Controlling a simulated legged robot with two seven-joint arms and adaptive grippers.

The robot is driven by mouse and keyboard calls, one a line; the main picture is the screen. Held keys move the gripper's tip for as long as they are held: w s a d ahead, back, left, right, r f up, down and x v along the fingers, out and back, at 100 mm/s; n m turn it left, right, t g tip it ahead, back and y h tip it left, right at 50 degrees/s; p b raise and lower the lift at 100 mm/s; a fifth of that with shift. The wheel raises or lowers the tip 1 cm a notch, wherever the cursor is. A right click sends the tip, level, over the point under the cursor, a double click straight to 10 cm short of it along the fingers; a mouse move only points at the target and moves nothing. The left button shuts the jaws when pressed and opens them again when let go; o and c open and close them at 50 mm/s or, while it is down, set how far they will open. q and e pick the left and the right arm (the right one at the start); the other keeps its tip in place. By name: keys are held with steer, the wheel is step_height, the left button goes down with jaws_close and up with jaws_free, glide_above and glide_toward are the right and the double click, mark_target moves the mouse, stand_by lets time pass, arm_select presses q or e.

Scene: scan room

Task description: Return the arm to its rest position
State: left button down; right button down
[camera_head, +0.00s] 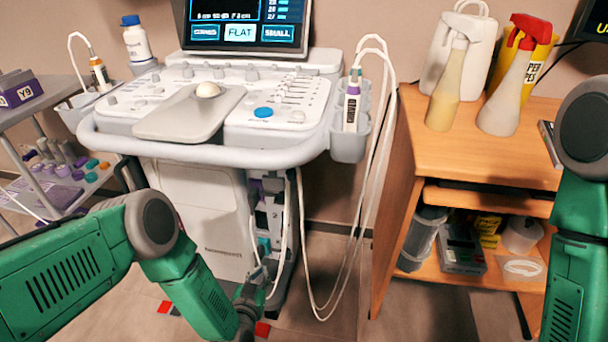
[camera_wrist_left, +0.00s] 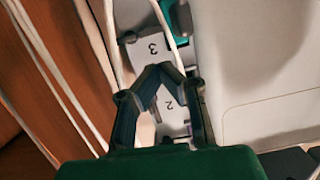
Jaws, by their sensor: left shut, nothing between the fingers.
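My left arm is green with dark grey joints and comes in from the left in the head view, bent down toward the floor. My left gripper (camera_head: 252,290) is in front of the lower part of the white ultrasound machine (camera_head: 200,210). In the left wrist view the left gripper (camera_wrist_left: 160,70) has its dark fingers drawn together at the tips with nothing between them. Behind them are white parts marked 3 and 2 (camera_wrist_left: 152,46). Whether the fingers touch the machine or cables is unclear. My right arm shows at the right edge; its gripper is out of view.
White cables (camera_head: 350,230) hang from the machine's right side. A wooden cabinet (camera_head: 520,140) with spray bottles (camera_head: 452,85) stands to the right. A grey cart (camera_head: 60,130) stands at the left. Bare floor (camera_head: 325,270) shows between machine and cabinet.

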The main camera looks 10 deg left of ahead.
arm_select(q)
steer(key=s+a+r+g+p, duration=0.3)
steer(key=s+r+g, duration=0.2)
steer(key=s, duration=0.5)
steer(key=s+a+r+g+p, duration=0.3)
steer(key=s+r+g+p, duration=0.1)
steer(key=s, duration=0.7)
steer(key=s+a+r+g+p, duration=0.3)
steer(key=s+r+g, duration=0.2)
steer(key=s+r, duration=0.3)
steer(key=s, duration=0.3)
steer(key=shift+a+r+g+p, duration=0.3)
steer(key=shift+a+r+g, duration=0.05)
steer(key=shift+g, duration=0.05)
steer(key=shift+d, duration=0.15)
